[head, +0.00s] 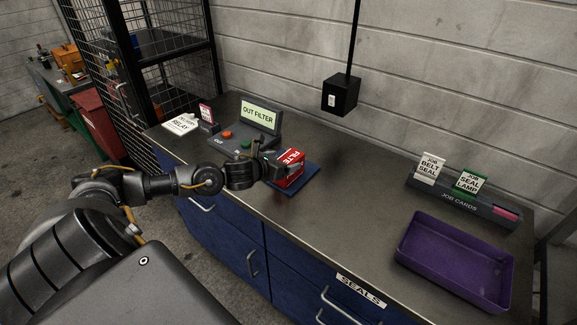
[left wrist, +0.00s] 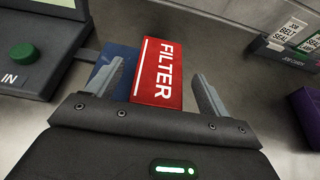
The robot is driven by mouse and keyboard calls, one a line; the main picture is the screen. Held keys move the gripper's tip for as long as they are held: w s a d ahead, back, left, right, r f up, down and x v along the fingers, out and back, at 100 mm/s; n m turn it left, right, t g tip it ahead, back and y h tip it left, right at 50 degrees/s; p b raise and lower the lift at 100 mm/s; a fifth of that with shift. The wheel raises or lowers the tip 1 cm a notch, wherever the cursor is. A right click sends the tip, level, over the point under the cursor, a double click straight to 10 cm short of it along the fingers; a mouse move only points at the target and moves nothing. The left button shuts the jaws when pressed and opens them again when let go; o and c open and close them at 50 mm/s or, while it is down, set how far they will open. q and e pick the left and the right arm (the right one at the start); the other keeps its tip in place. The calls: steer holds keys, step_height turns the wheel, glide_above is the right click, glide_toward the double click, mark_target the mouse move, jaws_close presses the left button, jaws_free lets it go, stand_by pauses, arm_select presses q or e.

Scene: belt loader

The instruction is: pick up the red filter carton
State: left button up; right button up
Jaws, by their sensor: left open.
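The red filter carton (head: 291,169) sits on a dark blue mat (head: 309,181) on the workbench, with a white FILTER label on its top. My left gripper (head: 275,171) is at the carton's left side in the head view and hides part of it. In the left wrist view the carton (left wrist: 158,73) lies ahead, between the two open fingers of the gripper (left wrist: 162,88), with a gap on each side. I cannot tell how deep the fingers reach past the carton. My right gripper is not in view.
A control console (head: 247,127) with an OUT FILTER screen stands behind and left of the carton. A purple tray (head: 450,265) and a job card holder (head: 463,205) are on the right. The bench between is clear. A black box (head: 340,94) hangs above.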

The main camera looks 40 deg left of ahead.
mark_target(288, 158)
arm_select(q)
steer(key=x, duration=0.3)
steer(key=shift+w+p, duration=0.3)
steer(key=shift+p, duration=0.1)
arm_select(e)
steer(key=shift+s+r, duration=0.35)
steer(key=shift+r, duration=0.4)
arm_select(q)
steer(key=shift+s, duration=0.1)
steer(key=c, duration=1.4)
steer(key=shift+o, duration=0.2)
steer(key=shift+a, duration=0.1)
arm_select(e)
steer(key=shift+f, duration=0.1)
